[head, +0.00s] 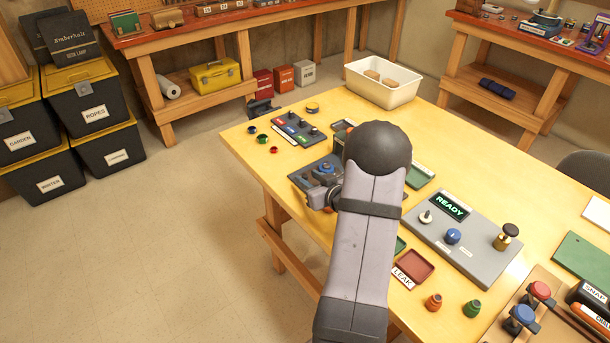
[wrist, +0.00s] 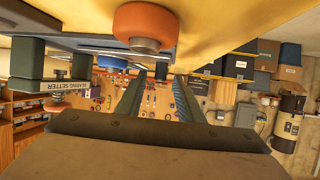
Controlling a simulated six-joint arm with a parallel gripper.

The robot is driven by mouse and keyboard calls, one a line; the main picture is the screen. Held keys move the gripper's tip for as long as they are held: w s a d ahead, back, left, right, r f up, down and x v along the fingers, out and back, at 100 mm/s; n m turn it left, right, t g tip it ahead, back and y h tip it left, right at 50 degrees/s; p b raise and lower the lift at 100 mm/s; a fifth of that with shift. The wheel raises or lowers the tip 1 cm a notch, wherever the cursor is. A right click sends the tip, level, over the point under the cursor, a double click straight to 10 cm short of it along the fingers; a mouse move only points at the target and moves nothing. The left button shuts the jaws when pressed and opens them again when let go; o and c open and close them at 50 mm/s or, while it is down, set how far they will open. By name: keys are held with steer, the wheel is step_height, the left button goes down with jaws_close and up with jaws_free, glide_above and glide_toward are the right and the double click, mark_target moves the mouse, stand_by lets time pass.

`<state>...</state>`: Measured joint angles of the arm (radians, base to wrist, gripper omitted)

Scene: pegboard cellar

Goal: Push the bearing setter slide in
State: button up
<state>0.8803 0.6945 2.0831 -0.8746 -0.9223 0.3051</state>
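The bearing setter (wrist: 65,87) shows at the left of the wrist view as a grey-green body with its name on a white label. A round orange-red part (wrist: 145,27) with a metal centre is at the top of that view; I cannot tell whether it is the slide's end. My gripper (wrist: 160,76) points away from the camera, its two fingers apart with nothing visible between them. In the head view my arm hides most of the setter area; a dark base with a blue part (head: 325,168) shows beside my wrist. Contact with the slide cannot be made out.
On the yellow table (head: 330,112), a grey panel (head: 470,262) reading READY has several knobs. A red LEAK tray (head: 414,268) lies near my arm. A panel with several posts (head: 298,128) and a white bin (head: 383,92) stand farther back. The table's left front corner area is bare.

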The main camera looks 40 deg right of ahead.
mark_target(306, 177)
steer(key=shift+x, duration=1.55)
jaws_close()
steer(key=d+p, duration=0.2)
steer(key=d, duration=0.8)
steer(key=shift+d+r, duration=0.15)
steer(key=shift+d, duration=0.35)
jaws_free()
